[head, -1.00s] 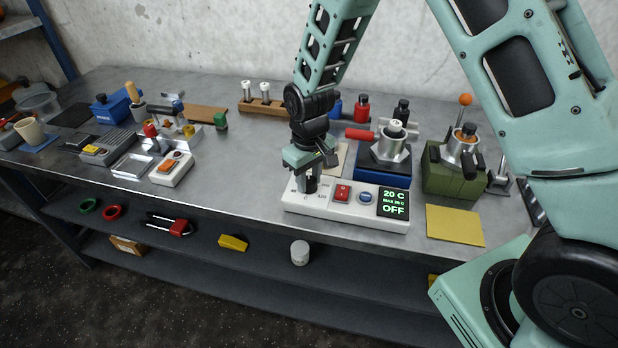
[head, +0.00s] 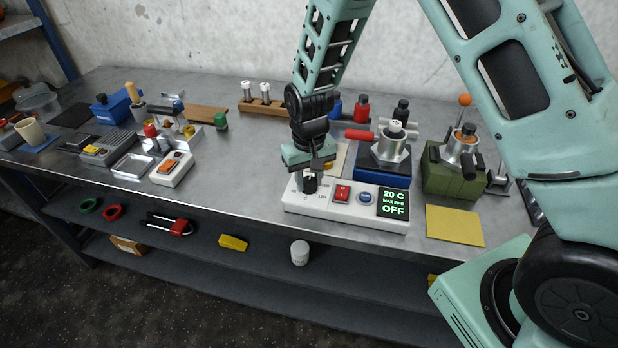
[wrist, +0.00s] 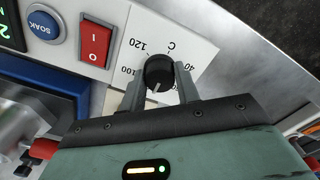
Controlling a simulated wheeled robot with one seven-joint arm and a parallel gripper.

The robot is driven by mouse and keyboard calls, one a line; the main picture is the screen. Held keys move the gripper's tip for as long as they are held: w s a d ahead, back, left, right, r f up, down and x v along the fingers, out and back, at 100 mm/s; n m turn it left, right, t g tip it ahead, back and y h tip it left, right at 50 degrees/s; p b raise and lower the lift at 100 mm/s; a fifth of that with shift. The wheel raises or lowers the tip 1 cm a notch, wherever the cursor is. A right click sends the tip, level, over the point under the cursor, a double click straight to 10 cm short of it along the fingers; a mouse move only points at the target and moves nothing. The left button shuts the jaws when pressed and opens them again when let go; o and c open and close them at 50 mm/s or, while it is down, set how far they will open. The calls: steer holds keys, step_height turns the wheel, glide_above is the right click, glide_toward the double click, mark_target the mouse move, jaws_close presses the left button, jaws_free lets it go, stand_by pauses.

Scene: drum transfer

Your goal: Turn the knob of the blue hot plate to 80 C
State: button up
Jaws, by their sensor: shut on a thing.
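The blue hot plate (head: 381,179) stands behind a white control box (head: 340,209) in the head view. The black knob (wrist: 158,72) is at the box's left end, and its white line points toward the lower edge of the wrist view. Dial marks 120, 100 and part of 40 show beside it; others are covered. My gripper (wrist: 160,84) is shut on the knob, one finger on each side; it also shows in the head view (head: 309,178). The display (head: 393,203) reads 20 C and OFF, with a small MAX line between.
A red rocker switch (head: 342,193) and a blue SOAK button (wrist: 43,24) sit right of the knob in the head view. A metal vessel (head: 390,148) stands on the hot plate. A green block (head: 450,180) and a yellow sheet (head: 454,225) are to the right.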

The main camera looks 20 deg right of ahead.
mark_target(309, 180)
steer(key=o, duration=1)
steer(key=shift+c, duration=0.2)
step_height(309, 180, up, 17)
steer(key=b, duration=0.2)
steer(key=shift+r, duration=0.2)
